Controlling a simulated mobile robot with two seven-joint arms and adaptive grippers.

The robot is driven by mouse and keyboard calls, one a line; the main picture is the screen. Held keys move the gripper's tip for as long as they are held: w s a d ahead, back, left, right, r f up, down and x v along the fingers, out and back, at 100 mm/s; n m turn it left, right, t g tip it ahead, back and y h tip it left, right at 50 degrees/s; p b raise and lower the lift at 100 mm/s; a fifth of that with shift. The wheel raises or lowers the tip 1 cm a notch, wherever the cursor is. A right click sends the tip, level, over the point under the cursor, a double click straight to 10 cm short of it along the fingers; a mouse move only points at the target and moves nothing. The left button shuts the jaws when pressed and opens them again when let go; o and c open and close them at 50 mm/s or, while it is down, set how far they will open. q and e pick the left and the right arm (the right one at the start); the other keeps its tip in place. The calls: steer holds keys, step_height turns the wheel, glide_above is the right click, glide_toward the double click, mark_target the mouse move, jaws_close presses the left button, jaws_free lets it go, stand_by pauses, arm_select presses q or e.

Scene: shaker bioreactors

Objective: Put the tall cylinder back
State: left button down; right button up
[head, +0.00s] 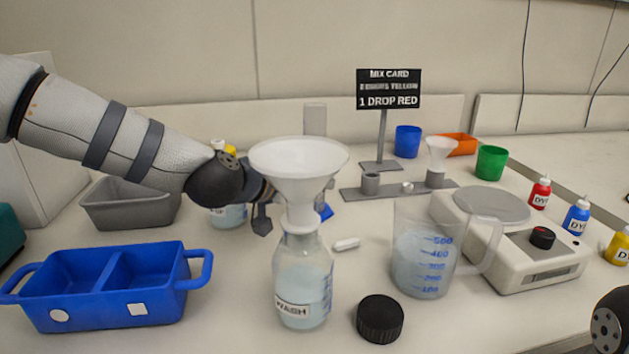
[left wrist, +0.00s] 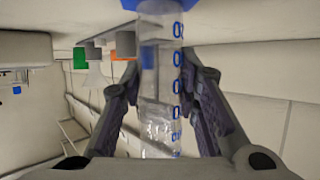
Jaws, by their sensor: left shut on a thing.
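The tall cylinder (head: 315,119) is clear with a blue base and stands upright behind the white funnel (head: 299,158), which hides its middle. My left gripper (head: 264,208) reaches in from the left, partly behind the funnel. In the left wrist view, the gripper (left wrist: 160,88) is shut on the cylinder (left wrist: 158,60), with a finger on each side; blue marks run along it, its base is at the top edge and clear liquid shows inside. I cannot tell whether the base touches the table.
The funnel sits in the wash bottle (head: 303,285). A grey rack (head: 350,193) lies right of the cylinder, below the mix card (head: 389,89). A blue two-part bin (head: 105,285), grey tub (head: 130,210), black cap (head: 380,318), beaker (head: 422,265) and scale (head: 540,262) surround the area.

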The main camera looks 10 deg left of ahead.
arm_select(q)
steer(key=c, duration=1.2)
jaws_free()
steer(key=shift+r, duration=0.2)
steer(key=p+v, duration=0.2)
steer(key=v, duration=1)
steer(key=shift+p, duration=0.3)
arm_select(e)
steer(key=shift+t, duration=0.8)
steer(key=w+r, duration=0.1)
steer(key=w, duration=0.1)
steer(key=w+r, duration=0.1)
steer(key=r, duration=0.1)
steer(key=shift+w+r, duration=0.2)
steer(key=shift+w, duration=0.15)
